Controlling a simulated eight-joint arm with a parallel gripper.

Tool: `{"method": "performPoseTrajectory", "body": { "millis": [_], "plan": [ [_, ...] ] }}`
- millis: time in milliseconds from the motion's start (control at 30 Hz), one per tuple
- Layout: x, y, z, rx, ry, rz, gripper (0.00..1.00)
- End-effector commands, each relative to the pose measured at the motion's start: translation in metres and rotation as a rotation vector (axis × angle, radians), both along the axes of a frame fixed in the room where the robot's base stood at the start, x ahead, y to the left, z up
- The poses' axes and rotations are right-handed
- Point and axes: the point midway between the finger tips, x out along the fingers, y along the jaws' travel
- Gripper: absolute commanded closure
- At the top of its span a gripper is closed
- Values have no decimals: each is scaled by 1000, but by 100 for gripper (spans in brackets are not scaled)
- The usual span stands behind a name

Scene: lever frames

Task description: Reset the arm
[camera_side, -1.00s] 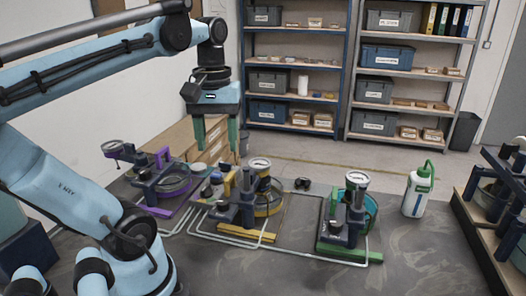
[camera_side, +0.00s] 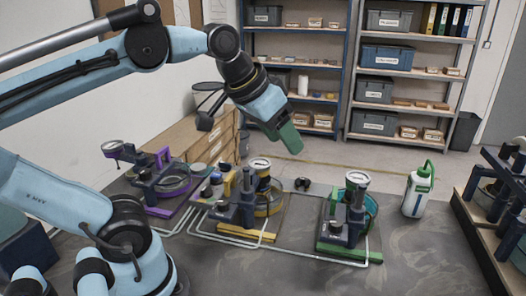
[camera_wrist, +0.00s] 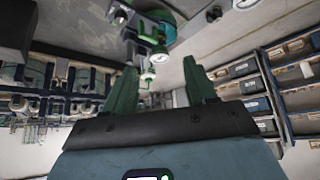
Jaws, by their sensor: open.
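My gripper (camera_side: 288,138) hangs in the air above and behind the yellow and green lever frames, tilted down to the right in the side view. In the wrist view its two green fingers (camera_wrist: 160,85) stand apart with nothing between them. Three lever frames with round gauges stand on the dark bench: a purple one (camera_side: 163,180) at left, a yellow one (camera_side: 240,205) in the middle and a green one (camera_side: 345,222) at right. The gripper touches none of them. The green frame also shows upside down in the wrist view (camera_wrist: 150,45).
A white bottle with a green top (camera_side: 417,192) stands right of the green frame. Another dark frame (camera_side: 497,200) stands at the far right edge. A wooden drawer unit (camera_side: 200,148) and shelves with bins (camera_side: 385,85) stand behind. Pale tubes run along the bench.

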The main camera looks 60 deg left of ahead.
Motion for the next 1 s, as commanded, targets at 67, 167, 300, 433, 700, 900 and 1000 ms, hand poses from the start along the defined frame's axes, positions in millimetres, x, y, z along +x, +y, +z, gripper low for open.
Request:
{"method": "performPoseTrajectory", "body": {
  "millis": [67, 167, 300, 433, 700, 900, 1000],
  "plan": [
    [1, -2, 0, 5, -8, -14, 44],
    [1, -2, 0, 6, -11, -17, 44],
    [1, -2, 0, 5, -10, -16, 44],
    [3, -2, -5, 6, -11, -17, 44],
    [11, -6, -73, 12, -25, -38, 44],
    [6, -8, -117, 18, -35, -55, 44],
    [4, -9, -127, 20, -38, -58, 44]
  ]
}}
